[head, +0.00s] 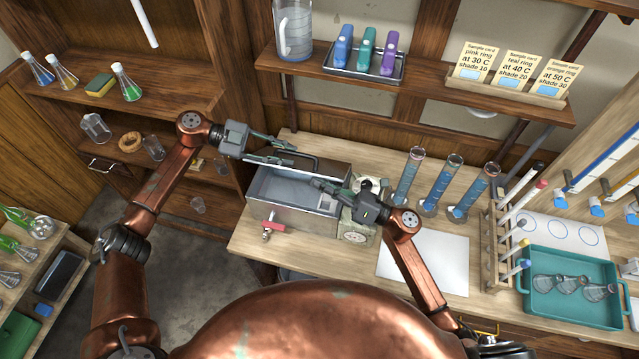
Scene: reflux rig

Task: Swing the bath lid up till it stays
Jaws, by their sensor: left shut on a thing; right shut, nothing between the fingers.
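The grey metal bath (277,219) stands on the bench in the middle of the head view, with a red-handled tap (273,225) on its front. Its inside (283,188) shows from above. The lid is hard to make out; a dark bar handle (312,157) shows at the bath's back edge. My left gripper (290,154) is at this bar, shut on it as far as I can see. My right gripper (316,187) is shut and empty, over the right end of the bath. It partly hides the control box (355,237) with its dial.
Several blue-liquid cylinders (407,178) stand right of the bath, close to my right arm. A white sheet (425,262) lies in front of them. A teal tray (567,312) with flasks is at the right. A shelf (420,88) with bottles and sample cards hangs above the bench.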

